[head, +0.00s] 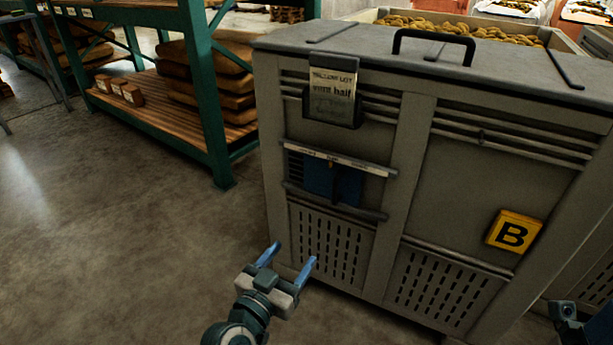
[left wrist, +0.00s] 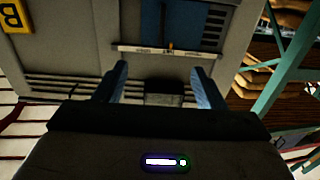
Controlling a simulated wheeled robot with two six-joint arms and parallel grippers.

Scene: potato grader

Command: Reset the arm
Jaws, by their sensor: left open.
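My left gripper (head: 287,268) is open and empty in the head view, with two blue fingers pointing up and away. It is in front of the lower left part of a large grey machine cabinet (head: 410,170) and looks apart from it. In the left wrist view the gripper's two fingers (left wrist: 160,88) stand spread, with the cabinet front (left wrist: 85,45) beyond, appearing upside down. A dark part of my own body shows at the lower right of the head view; my right gripper cannot be made out there.
The cabinet has a labelled slot with a blue panel (head: 333,184), a hanging tag (head: 332,92), a yellow B sign (head: 513,231) and a black top handle (head: 434,45). A green rack (head: 205,100) with sacks stands left. Concrete floor (head: 110,230) is clear at left.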

